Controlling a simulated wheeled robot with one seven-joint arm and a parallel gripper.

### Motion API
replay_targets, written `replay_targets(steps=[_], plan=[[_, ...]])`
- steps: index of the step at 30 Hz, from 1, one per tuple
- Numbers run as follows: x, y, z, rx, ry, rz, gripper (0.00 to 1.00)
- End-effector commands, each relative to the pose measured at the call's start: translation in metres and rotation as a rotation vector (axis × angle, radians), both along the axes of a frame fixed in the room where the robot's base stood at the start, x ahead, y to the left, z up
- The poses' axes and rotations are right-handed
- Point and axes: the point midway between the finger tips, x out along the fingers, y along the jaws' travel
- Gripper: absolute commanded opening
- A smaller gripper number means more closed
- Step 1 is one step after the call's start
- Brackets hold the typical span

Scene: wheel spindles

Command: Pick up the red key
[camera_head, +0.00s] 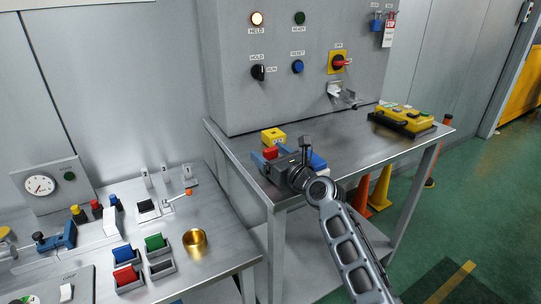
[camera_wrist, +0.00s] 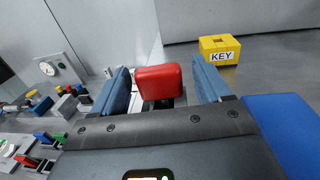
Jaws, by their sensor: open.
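The red key (camera_wrist: 159,82) has a block-shaped red head and stands between my gripper's two blue fingers in the wrist view. In the head view the red key (camera_head: 270,153) shows at the left end of my gripper, on the right-hand table. My gripper (camera_wrist: 164,88) is open, with a finger on each side of the red head and a visible gap at the right finger. The key's lower part is hidden behind the gripper body. A yellow block labelled KEY (camera_wrist: 220,49) sits behind and to the right; it also shows in the head view (camera_head: 273,136).
A blue object (camera_wrist: 281,125) lies close to my gripper's right. The grey control cabinet (camera_head: 300,100) stands behind. A yellow pendant (camera_head: 403,118) lies at the table's right. The lower left bench holds bins, a brass cup (camera_head: 195,243) and a gauge (camera_head: 40,186). The table's middle is clear.

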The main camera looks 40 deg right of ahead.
Motion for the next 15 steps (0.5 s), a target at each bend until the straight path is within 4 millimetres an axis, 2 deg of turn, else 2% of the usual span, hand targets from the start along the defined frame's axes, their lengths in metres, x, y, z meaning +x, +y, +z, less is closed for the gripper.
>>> replay_targets(steps=[2,15], plan=[[-0.0002,0.0,0.0001,0.0,0.0,0.0,0.74],[-0.0004,0.0001,0.0002,0.0,0.0,0.0,0.32]])
